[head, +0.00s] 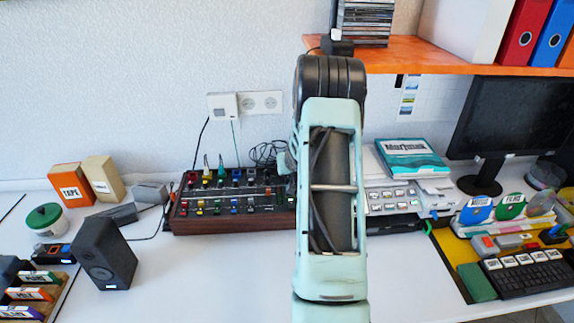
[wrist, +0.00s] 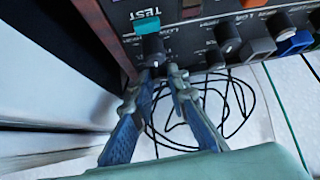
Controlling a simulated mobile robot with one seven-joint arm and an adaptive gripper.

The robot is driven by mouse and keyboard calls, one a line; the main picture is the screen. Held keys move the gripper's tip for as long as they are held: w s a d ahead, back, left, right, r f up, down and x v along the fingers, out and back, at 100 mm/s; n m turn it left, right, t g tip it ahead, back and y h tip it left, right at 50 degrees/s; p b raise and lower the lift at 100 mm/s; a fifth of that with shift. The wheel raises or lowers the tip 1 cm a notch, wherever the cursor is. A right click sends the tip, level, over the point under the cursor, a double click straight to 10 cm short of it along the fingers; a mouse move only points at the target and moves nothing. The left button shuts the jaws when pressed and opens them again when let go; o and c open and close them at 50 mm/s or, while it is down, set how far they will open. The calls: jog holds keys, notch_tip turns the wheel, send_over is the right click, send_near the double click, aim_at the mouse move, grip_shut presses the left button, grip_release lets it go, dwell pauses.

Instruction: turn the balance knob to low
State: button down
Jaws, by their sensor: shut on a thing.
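The mixer panel (head: 236,222), a dark box with a wooden front and rows of coloured switches and knobs, stands on the desk left of my arm. In the wrist view its dark face (wrist: 190,45) fills the top. My gripper (wrist: 160,72) has its two blue-grey fingers at a black knob (wrist: 153,46) with a pale pointer mark, shut on its near end. This knob sits just below a teal switch (wrist: 146,25) and a TEST label. I cannot read a balance label or tell the knob's exact setting. In the head view my arm mostly hides the gripper.
Another black knob (wrist: 228,36), a grey switch (wrist: 258,48) and a blue one (wrist: 294,43) are close on the right. Loose black cables (wrist: 235,110) lie behind the fingers.

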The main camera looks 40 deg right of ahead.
jog(key=shift+d+n+t+y+p, duration=0.1)
jog(key=shift+n+t+y+p, duration=0.35)
jog(key=shift+p, duration=0.75)
jog(key=shift+n, duration=0.25)
jog(key=c, duration=2.2)
grip_release()
jog(key=shift+o, duration=0.2)
jog(key=shift+a+f+m+g+h+b, duration=0.25)
jog(key=shift+m+g+b, duration=0.15)
jog(key=shift+b, duration=0.8)
jog(key=shift+m+h+b, duration=0.3)
jog(key=shift+m+b, duration=0.2)
jog(key=shift+b, duration=0.45)
jog(key=shift+w+r+m+g+h+b, duration=0.15)
jog(key=shift+m+g+h+b, duration=0.5)
jog(key=shift+m+b, duration=0.3)
jog(key=shift+a+r+m+g+h, duration=0.15)
jog(key=shift+m+g+h, duration=0.15)
jog(key=shift+m+h, duration=0.45)
